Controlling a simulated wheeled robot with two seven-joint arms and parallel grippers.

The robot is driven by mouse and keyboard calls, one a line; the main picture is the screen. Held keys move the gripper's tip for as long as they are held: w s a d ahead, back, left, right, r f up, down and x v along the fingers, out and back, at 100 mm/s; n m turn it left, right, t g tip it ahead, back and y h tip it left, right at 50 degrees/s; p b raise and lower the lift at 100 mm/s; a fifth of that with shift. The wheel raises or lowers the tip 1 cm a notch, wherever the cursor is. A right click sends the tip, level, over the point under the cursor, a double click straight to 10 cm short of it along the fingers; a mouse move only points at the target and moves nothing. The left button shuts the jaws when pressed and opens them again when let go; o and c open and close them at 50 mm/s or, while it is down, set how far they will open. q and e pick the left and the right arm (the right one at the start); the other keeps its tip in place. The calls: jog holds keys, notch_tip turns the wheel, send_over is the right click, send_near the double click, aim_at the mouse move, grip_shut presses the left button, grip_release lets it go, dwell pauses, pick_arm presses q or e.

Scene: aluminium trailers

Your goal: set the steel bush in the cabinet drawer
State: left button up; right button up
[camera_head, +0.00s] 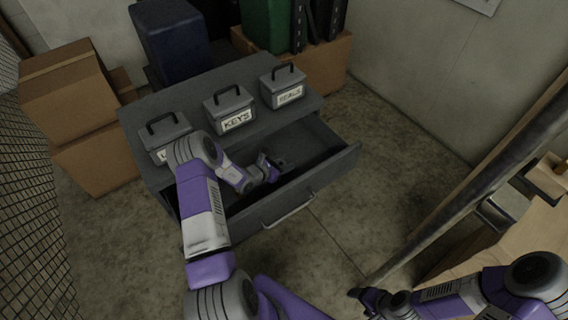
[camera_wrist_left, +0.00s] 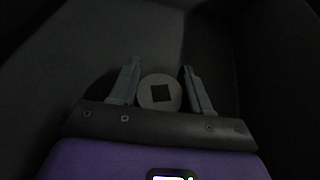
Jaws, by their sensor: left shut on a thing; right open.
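The cabinet drawer (camera_head: 325,171) is pulled open at the front of the grey cabinet. My left gripper (camera_head: 272,168) reaches down inside the drawer. In the left wrist view, its fingers (camera_wrist_left: 160,88) are shut on the steel bush (camera_wrist_left: 174,103), a round grey disc with a dark square in its middle. I cannot tell whether the bush touches the drawer floor; it is too small to make out in the head view. My right gripper (camera_head: 362,297) is open, low at the bottom right, away from the drawer.
Three labelled grey boxes with handles stand on the cabinet top, one marked KEYS (camera_head: 230,110). Cardboard boxes (camera_head: 75,100) are stacked at the left. A long dark pole (camera_head: 470,190) slants across the right. A mesh wall (camera_head: 30,180) stands at far left. Floor before the drawer is clear.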

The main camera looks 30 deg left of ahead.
pick_arm(q)
jog(key=o, duration=1.3)
jog(key=shift+f, duration=0.1)
jog(key=shift+r+p, duration=0.3)
jog(key=p+v, duration=0.2)
jog(key=v, duration=0.8)
jog(key=shift+s+a+r+p, duration=0.15)
jog(key=shift+s+p, duration=0.2)
jog(key=shift+s+a+r, duration=0.1)
jog(key=shift+s+r, duration=0.05)
jog(key=shift+s, duration=0.35)
